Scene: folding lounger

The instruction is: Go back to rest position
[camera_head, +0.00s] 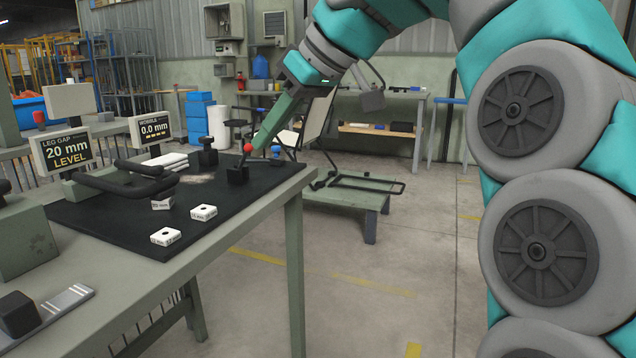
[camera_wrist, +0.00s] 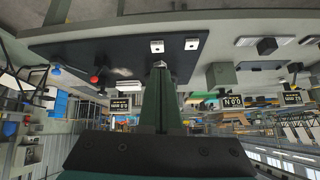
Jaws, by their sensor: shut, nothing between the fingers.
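My gripper (camera_head: 262,143) is shut and empty. In the head view its green fingers reach down toward the far right corner of the black mat, close to a black block with a red knob (camera_head: 248,148); I cannot tell whether they touch. In the wrist view the shut fingertips (camera_wrist: 159,66) show in front of the black mat (camera_wrist: 110,52), with nothing between them. My arm comes in from the upper right. A black tubular frame (camera_head: 126,188) lies on the mat's left part. White marked blocks (camera_head: 165,237) lie near the mat's front.
The green table (camera_head: 228,238) fills the left. One display (camera_head: 63,150) reads "LEG GAP 20 mm LEVEL"; another (camera_head: 151,130) reads "WOBBLE 0.0 mm". A low green platform (camera_head: 345,198) with a black frame stands behind the table. Open floor (camera_head: 400,275) lies right of the table.

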